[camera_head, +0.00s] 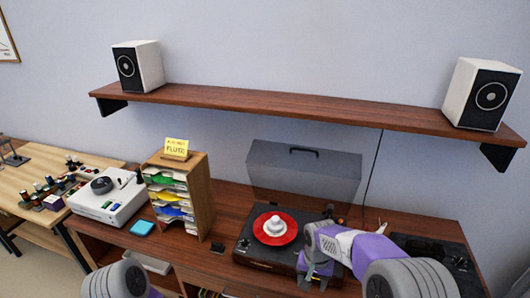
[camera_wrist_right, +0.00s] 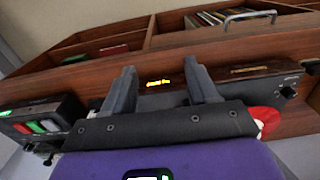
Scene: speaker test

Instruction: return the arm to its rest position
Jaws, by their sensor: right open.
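My right arm comes in from the lower right in the head view. Its gripper (camera_head: 316,278) hangs at the front right of the turntable (camera_head: 262,262). In the right wrist view the two dark fingers (camera_wrist_right: 161,88) stand apart with nothing held between them. A strip of the turntable's dark body and small amber lettering (camera_wrist_right: 158,83) show between and behind the fingers. I cannot tell whether the gripper touches the turntable. Of my left arm only a grey rounded link shows at the lower left; its gripper is out of the picture.
A red disc (camera_head: 264,232) with a white piece lies on the turntable under a raised smoky lid (camera_head: 306,172). A dark device (camera_head: 432,248) stands right of my arm. A wooden sorter (camera_head: 203,200) is to the left. Two speakers (camera_head: 138,67) (camera_head: 482,95) stand on the wall shelf (camera_head: 290,107).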

